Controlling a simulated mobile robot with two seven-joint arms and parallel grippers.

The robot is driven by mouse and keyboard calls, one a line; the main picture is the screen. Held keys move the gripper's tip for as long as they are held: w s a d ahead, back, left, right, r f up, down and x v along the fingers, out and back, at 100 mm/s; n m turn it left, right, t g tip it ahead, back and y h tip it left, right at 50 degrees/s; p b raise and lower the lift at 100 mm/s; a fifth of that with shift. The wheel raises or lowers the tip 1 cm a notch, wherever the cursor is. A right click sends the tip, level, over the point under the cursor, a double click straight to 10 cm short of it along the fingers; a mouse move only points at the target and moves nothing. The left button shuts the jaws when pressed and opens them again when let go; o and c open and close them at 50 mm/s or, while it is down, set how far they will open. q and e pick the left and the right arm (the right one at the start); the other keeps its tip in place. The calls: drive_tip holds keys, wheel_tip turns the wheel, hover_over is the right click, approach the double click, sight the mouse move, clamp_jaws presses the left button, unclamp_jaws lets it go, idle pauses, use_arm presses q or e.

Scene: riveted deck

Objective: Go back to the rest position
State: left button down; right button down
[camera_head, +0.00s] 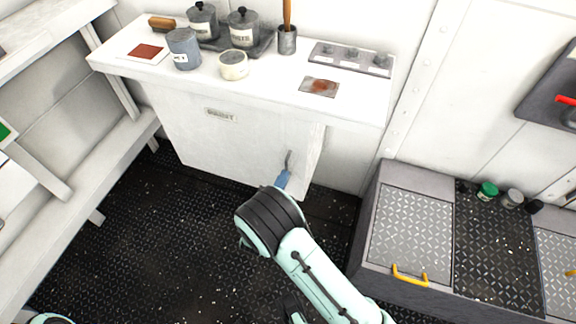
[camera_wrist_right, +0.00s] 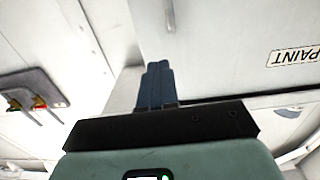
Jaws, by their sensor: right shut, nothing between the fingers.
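My right arm reaches in from the lower right of the head view. Its gripper (camera_head: 283,180) is shut and empty, with blue fingers pointing at the white cabinet (camera_head: 235,150) under the counter. The fingertips show just below the cabinet's grey handle (camera_head: 289,160); whether they touch it I cannot tell. In the right wrist view the shut fingers (camera_wrist_right: 156,85) stand together in front of the cabinet face (camera_wrist_right: 230,40), which bears a PAINT label (camera_wrist_right: 293,58). A sliver of teal, likely my left arm, shows at the bottom left corner; the left gripper is not visible.
The counter (camera_head: 270,85) holds pots, a blue-grey can (camera_head: 184,48), a cream jar (camera_head: 233,65) and a cup with a brush. A grey chest (camera_head: 410,230) with a yellow handle (camera_head: 409,276) stands at right. Shelving (camera_head: 75,195) runs along the left. Dark deck floor lies open between.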

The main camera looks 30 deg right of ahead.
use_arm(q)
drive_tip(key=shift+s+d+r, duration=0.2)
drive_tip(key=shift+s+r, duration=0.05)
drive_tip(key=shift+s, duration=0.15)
use_arm(e)
drive_tip(key=shift+v, duration=2.3)
